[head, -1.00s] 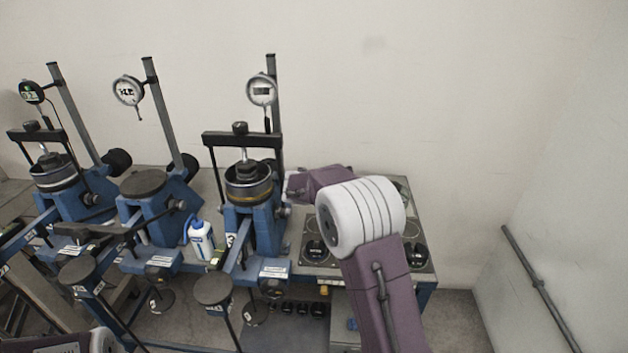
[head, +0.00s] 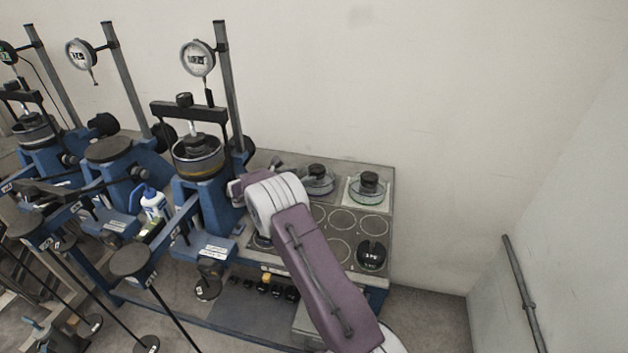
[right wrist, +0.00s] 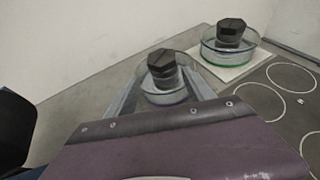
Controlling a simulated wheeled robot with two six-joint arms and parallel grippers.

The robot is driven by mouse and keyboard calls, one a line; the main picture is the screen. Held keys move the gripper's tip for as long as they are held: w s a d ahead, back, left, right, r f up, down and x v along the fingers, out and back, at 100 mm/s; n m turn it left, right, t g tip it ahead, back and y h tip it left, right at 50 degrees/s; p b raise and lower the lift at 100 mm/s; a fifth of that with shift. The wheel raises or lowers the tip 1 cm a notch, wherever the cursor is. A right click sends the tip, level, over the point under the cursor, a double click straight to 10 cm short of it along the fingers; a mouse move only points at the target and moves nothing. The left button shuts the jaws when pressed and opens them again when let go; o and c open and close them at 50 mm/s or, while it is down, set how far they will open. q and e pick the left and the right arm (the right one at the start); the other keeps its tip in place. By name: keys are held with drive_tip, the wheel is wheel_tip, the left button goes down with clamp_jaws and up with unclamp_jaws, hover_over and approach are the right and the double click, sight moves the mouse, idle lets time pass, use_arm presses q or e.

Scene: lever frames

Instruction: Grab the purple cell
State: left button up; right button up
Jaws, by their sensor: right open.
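The purple cell is a round clear dish with a purple-blue ring low down and a black knob on top. It shows in the right wrist view (right wrist: 163,72), and in the head view (head: 318,181) at the back of the grey plate, partly beside my white wrist. My right gripper (right wrist: 163,92) is open, its grey fingers reaching out on either side of the purple cell. Whether they touch it I cannot tell. In the head view my own arm hides most of the right gripper. My left gripper is not in view.
A similar cell with a green ring (head: 367,188) stands on a white square to the right. A black weight (head: 371,254) sits at the plate's front right. Empty marked circles (head: 341,221) lie between. A blue press with a dial gauge (head: 198,160) stands close on the left.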

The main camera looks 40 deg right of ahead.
sight(312, 174)
drive_tip(key=x, duration=0.4)
drive_tip(key=shift+s+d+r, duration=0.1)
drive_tip(key=shift+s+d, duration=0.05)
drive_tip(key=shift+s, duration=0.2)
drive_tip(key=shift+w+d, duration=0.2)
drive_tip(key=shift+w, duration=0.05)
drive_tip(key=p+x, duration=0.1)
drive_tip(key=x, duration=0.4)
drive_tip(key=shift+s, duration=0.1)
drive_tip(key=shift+a, duration=0.15)
drive_tip(key=c, duration=0.4)
clamp_jaws()
